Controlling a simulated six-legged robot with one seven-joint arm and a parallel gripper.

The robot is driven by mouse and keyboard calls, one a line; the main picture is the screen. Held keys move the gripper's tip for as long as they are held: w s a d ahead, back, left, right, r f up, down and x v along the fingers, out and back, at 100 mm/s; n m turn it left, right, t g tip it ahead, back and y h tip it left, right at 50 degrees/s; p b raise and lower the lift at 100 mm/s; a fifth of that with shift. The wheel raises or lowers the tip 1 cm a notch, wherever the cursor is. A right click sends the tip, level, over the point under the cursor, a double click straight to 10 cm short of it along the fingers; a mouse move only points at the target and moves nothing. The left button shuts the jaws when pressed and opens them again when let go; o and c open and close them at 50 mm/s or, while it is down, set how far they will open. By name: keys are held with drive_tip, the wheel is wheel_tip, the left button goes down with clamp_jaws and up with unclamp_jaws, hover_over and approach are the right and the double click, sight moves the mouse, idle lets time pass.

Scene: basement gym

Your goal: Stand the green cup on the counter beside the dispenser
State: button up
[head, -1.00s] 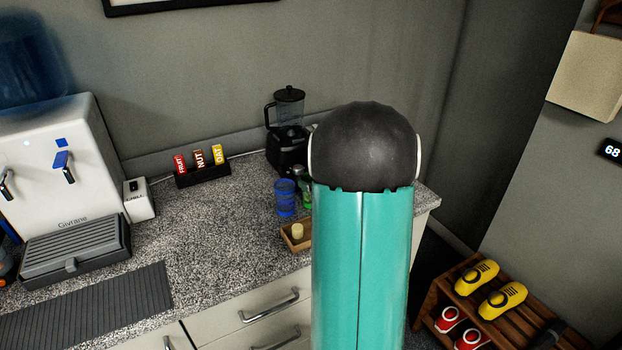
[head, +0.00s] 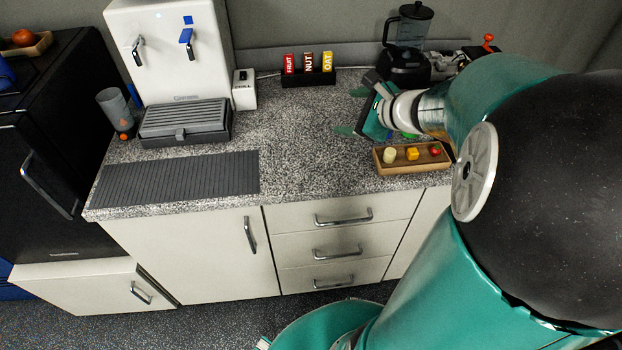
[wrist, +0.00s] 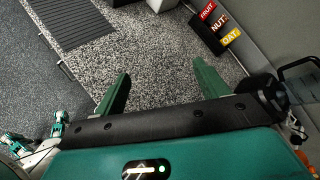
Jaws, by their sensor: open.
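The white water dispenser (head: 165,60) stands at the back left of the counter (head: 290,150), with blue and dark taps and a grey drip tray (head: 185,122) in front. My gripper (head: 350,112) is over the right part of the counter in the head view, fingers pointing left. In the wrist view my gripper (wrist: 160,75) is open, with only bare speckled counter between its fingers. A small patch of green (head: 408,135) shows beneath my wrist; it may be the green cup, mostly hidden by my arm. No whole green cup is visible.
A ribbed dark mat (head: 180,178) lies in front of the dispenser; a grey tumbler (head: 114,106) stands left of it. A white box (head: 244,90) and snack holder (head: 308,78) stand to its right. A wooden tray (head: 400,168) and blender (head: 408,40) are near my arm. Mid-counter is clear.

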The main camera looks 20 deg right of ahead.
drive_tip(key=s+a+r+n+g+y, duration=0.1)
drive_tip(key=s+a+n+g, duration=0.15)
drive_tip(key=a+n, duration=0.4)
drive_tip(key=s+a+r+n+g+y, duration=0.1)
drive_tip(key=s+a+n+g, duration=0.15)
drive_tip(key=a+n, duration=0.35)
drive_tip(key=s+a+n+h, duration=0.5)
drive_tip(key=s+n, duration=0.6)
drive_tip(key=n, duration=0.2)
drive_tip(key=shift+s+a+r+g, duration=0.2)
drive_tip(key=shift+a+r+g, duration=0.05)
drive_tip(key=shift+r+g, duration=0.2)
